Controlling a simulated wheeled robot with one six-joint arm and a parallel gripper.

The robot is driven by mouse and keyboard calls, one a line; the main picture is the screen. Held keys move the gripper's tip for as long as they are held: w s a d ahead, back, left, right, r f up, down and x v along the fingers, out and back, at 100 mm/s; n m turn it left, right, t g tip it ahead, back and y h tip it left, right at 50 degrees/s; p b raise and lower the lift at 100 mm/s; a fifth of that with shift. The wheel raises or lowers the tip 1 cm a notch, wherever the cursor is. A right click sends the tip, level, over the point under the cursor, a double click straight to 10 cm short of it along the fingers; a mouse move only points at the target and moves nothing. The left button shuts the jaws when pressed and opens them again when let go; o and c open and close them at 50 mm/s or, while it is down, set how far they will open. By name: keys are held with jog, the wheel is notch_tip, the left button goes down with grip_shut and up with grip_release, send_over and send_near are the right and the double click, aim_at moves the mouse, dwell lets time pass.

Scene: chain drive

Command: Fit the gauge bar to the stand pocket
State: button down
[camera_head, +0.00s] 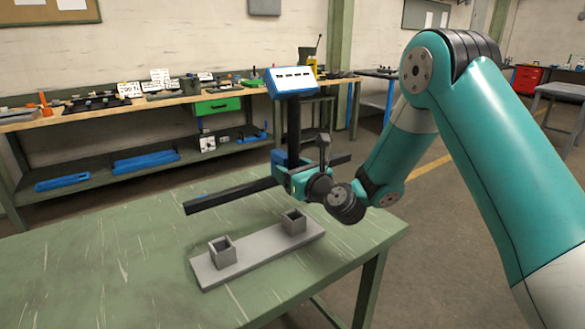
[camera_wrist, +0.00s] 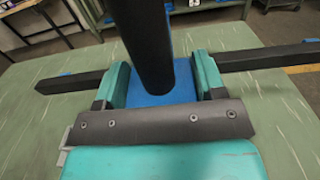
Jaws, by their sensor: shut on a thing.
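The gauge bar (camera_head: 232,195) is a long dark bar with a blue middle block, a dark upright post and a blue head (camera_head: 291,80) with a white label strip. My gripper (camera_head: 283,174) is shut on the blue middle block. In the wrist view, the teal fingers (camera_wrist: 163,82) press both sides of the blue block, and the bar (camera_wrist: 70,82) sticks out left and right. The bar looks roughly level, held above the table. The grey stand (camera_head: 262,258) lies on the table, with a near pocket (camera_head: 222,262) and a far pocket (camera_head: 293,229), both open-topped and apparently empty. The bar appears behind and above them.
The green table (camera_head: 110,270) is otherwise clear around the stand. A workbench (camera_head: 160,101) with tools, blue items and a green drawer stands behind along the wall. The table's right edge (camera_head: 385,242) is close to the stand.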

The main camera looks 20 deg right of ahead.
jog(key=shift+s+r, duration=0.1)
jog(key=shift+r, duration=0.15)
jog(key=b, duration=0.5)
send_over(293, 211)
jog(key=s, duration=0.2)
jog(key=shift+w+a+f, duration=0.1)
jog(key=shift+w+f, duration=0.05)
jog(key=shift+f, duration=1.35)
jog(key=shift+w+a+f, duration=0.1)
jog(key=shift+f, duration=1.35)
jog(key=shift+f+b, duration=2)
jog(key=shift+f, duration=1.05)
jog(key=shift+c, duration=0.7)
grip_release()
jog(key=shift+s, duration=0.1)
